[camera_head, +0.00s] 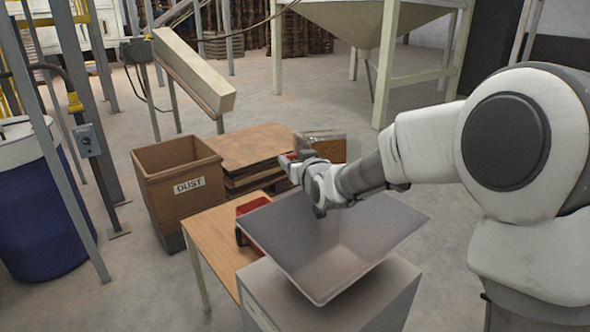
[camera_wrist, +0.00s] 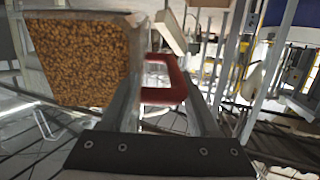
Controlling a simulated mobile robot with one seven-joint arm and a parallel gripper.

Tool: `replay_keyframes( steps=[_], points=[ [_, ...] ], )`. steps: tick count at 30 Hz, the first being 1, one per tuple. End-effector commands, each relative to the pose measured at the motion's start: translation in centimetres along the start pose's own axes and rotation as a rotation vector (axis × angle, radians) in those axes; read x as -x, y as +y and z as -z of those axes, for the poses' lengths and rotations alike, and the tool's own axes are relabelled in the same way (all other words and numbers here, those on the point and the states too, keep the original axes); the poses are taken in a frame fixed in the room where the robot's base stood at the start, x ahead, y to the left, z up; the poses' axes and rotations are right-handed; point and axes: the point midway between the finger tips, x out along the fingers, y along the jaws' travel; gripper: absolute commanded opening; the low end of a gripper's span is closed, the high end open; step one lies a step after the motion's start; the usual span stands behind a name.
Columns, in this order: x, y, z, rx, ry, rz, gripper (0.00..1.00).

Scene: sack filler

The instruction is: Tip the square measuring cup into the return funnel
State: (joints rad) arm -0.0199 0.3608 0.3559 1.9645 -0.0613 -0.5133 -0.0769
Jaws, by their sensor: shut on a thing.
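The square measuring cup (camera_head: 333,147) shows beyond my wrist in the head view, with brown granules visible in it. In the wrist view the cup (camera_wrist: 85,60) fills the upper left, full of brown granules. Its red handle (camera_wrist: 170,92) lies between my fingers. My gripper (camera_head: 298,162) is shut on this handle; it also shows in the wrist view (camera_wrist: 163,88). The return funnel (camera_head: 320,245) is the wide grey square hopper in the head view, nearer the camera than the cup. My forearm and wrist hide part of the cup and the funnel's far rim.
The funnel sits on a grey cabinet (camera_head: 385,300). A wooden table (camera_head: 212,235) with a red object (camera_head: 243,238) stands beside it. A brown DUST bin (camera_head: 165,205), stacked boards (camera_head: 250,145) and a blue drum (camera_head: 45,225) stand to the left.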

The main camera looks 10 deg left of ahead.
Motion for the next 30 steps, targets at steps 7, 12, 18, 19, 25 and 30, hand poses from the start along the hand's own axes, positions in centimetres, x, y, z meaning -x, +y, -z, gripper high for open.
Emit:
replay_keyframes(
  steps=[7,12,18,19,25,30],
  points=[
    [0.3,0.0,-0.2,0.002,0.067,0.000,0.00],
    [0.6,0.0,-0.1,0.004,0.109,0.000,0.00],
    [0.9,0.0,-0.1,0.004,0.158,0.000,0.00],
    [0.9,0.0,-0.1,0.004,0.166,0.000,0.00],
    [1.3,0.0,0.0,0.005,0.216,0.000,0.00],
    [1.6,0.0,0.2,0.005,0.260,0.000,0.00]
  ],
)
